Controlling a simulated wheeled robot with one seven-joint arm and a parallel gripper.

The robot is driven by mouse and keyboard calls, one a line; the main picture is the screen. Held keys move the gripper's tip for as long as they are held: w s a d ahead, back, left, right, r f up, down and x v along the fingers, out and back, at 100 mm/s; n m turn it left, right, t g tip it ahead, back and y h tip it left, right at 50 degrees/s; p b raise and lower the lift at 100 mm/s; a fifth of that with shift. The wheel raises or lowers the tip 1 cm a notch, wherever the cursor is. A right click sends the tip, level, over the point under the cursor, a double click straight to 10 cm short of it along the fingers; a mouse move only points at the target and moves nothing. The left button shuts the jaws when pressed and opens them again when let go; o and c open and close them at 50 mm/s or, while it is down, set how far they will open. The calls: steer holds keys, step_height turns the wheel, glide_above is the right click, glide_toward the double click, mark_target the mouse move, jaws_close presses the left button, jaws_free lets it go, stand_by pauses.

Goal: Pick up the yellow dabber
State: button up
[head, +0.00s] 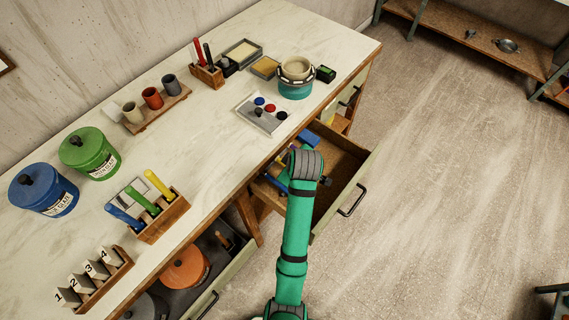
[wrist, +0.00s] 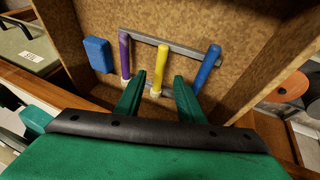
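In the wrist view a yellow dabber (wrist: 161,66) is in the open drawer, between a purple dabber (wrist: 125,53) on the left and a blue dabber (wrist: 208,66) on the right. All three are at a grey bar (wrist: 180,47). My gripper (wrist: 160,82) is open, its green fingers on either side of the yellow dabber's near end in the picture. I cannot tell whether they touch it. The head view also shows a yellow-handled tool (head: 158,184) in a wooden holder on the table; my arm hides much of the drawer there.
A blue block (wrist: 98,54) lies left of the dabbers in the drawer (head: 352,166). Drawer walls surround my gripper. On the table (head: 190,130) above stand a paint tray (head: 262,113), lidded jars and cups. Open floor (head: 440,180) lies to the right.

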steer(key=shift+x, duration=1.95)
steer(key=shift+c, duration=0.5)
jaws_close()
steer(key=shift+w+r, duration=0.1)
steer(key=shift+r, duration=0.45)
steer(key=r, duration=0.2)
steer(key=shift+w+d+r, duration=0.15)
steer(key=shift+d+r, duration=0.1)
steer(key=shift+r, duration=0.05)
steer(key=w+d, duration=0.1)
steer(key=d, duration=0.4)
steer(key=w+d, duration=0.2)
steer(key=d, duration=0.3)
steer(key=w+d, duration=0.1)
steer(key=d, duration=0.4)
steer(key=shift+w+d, duration=0.15)
steer(key=shift+w, duration=0.2)
steer(key=shift+w+d, duration=0.3)
steer(key=shift+d, duration=0.3)
